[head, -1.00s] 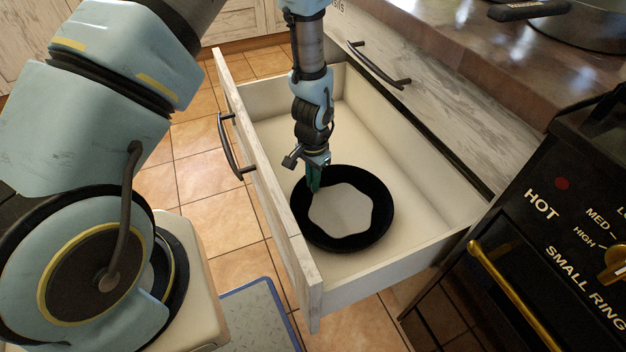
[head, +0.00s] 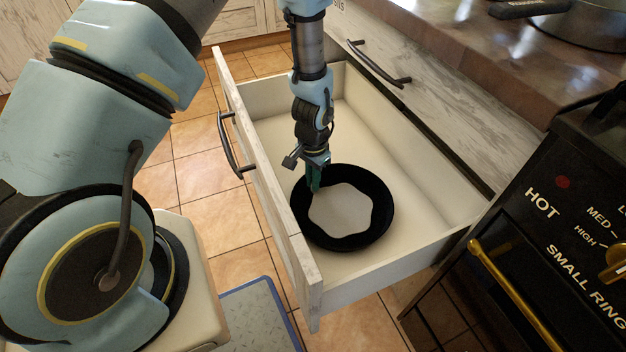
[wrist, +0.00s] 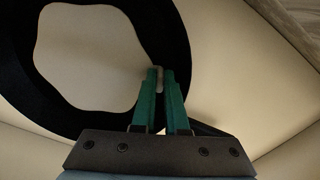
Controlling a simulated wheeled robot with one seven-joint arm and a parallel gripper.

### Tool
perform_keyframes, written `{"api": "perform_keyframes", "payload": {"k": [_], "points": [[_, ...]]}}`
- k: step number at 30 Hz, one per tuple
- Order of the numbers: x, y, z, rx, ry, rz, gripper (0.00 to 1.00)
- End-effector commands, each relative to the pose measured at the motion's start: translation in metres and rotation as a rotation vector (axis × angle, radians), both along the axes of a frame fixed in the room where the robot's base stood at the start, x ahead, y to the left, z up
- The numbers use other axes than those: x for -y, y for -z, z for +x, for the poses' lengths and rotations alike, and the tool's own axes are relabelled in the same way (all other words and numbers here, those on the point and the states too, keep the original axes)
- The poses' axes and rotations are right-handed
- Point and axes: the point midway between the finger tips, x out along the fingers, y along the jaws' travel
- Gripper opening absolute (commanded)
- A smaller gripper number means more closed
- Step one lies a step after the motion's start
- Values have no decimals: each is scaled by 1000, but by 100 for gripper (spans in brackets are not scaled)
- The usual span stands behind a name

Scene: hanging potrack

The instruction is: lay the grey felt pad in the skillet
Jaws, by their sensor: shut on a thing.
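The black skillet (head: 382,222) lies in the open drawer, near its front end. The grey felt pad (head: 343,211), pale with a wavy outline, lies flat over the skillet's floor with black showing around it. In the wrist view the pad (wrist: 85,55) sits inside the skillet's dark ring (wrist: 180,60). My gripper (head: 315,189) points down at the left part of the skillet. Its green fingers (wrist: 159,80) are nearly together, with a small pale bit between the tips, at the pad's edge. The fingertips partly hide that edge.
The drawer (head: 420,195) has cream walls close around the skillet, with free floor behind and to the right. Its front panel (head: 262,170) stands left of my gripper. A black stove (head: 560,230) is at the right, the counter (head: 450,50) above.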

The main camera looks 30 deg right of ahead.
Motion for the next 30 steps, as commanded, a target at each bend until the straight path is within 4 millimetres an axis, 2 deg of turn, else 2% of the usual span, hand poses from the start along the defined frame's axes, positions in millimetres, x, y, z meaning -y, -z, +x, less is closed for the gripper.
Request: {"api": "perform_keyframes", "payload": {"k": [17,18,27,30], "points": [[0,2,0,0,0,0,0],[0,2,0,0,0,0,12],[0,2,1,1,-1,0,46],[0,2,1,1,-1,0,46]]}}
